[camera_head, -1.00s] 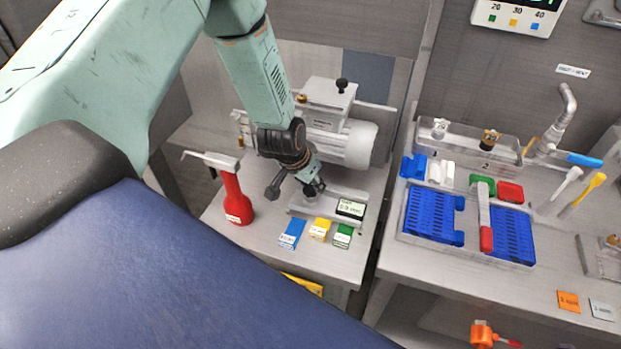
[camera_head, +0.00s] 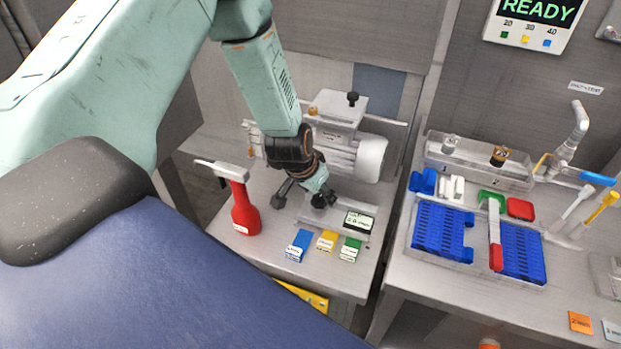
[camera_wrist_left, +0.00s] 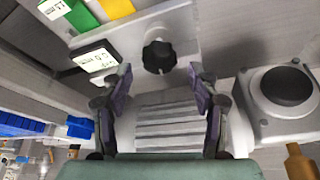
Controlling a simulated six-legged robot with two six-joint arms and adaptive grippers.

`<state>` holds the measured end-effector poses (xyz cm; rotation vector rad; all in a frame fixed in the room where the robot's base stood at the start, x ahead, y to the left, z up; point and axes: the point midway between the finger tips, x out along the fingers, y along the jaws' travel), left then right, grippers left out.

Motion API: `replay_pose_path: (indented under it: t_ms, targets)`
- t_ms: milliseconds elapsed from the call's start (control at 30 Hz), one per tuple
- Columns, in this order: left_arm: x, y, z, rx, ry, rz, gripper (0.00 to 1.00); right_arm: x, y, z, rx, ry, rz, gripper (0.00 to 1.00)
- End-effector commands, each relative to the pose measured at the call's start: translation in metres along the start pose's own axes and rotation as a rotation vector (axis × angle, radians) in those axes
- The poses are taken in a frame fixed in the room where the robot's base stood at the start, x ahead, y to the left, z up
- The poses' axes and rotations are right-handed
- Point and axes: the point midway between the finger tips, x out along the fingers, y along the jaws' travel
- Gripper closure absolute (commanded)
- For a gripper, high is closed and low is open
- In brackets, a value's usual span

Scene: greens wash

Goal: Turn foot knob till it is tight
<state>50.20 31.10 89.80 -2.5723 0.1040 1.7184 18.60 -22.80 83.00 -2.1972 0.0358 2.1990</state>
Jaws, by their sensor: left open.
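The black lobed foot knob (camera_wrist_left: 158,57) stands on a light grey plate in the left wrist view. In the head view, a dark knob (camera_head: 319,201) shows at the tip of my left gripper, partly covered by it. My left gripper (camera_wrist_left: 160,82) is open, with one finger on each side of the knob in the wrist picture. The knob appears just beyond the fingertips, and I cannot tell whether they touch it. In the head view my left gripper (camera_head: 302,195) points down at the plate, in front of the grey motor (camera_head: 368,160). My right gripper is not in view.
A small display (camera_head: 360,221) and blue (camera_head: 299,246), yellow (camera_head: 327,241) and green (camera_head: 350,250) blocks lie close to the plate. The right bench holds blue racks (camera_head: 440,232). A wall screen reads READY (camera_head: 538,12).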

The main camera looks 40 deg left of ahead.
Motion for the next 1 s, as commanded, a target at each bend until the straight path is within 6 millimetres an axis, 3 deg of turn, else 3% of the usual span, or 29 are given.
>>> replay_pose_path:
  t_ms: [300,1000]
  targets:
    - [-0.035,0.000,-0.001,-0.004,0.003,0.001,0.40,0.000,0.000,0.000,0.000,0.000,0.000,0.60]
    - [-0.095,0.000,-0.001,-0.004,0.004,-0.001,0.40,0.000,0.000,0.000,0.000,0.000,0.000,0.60]
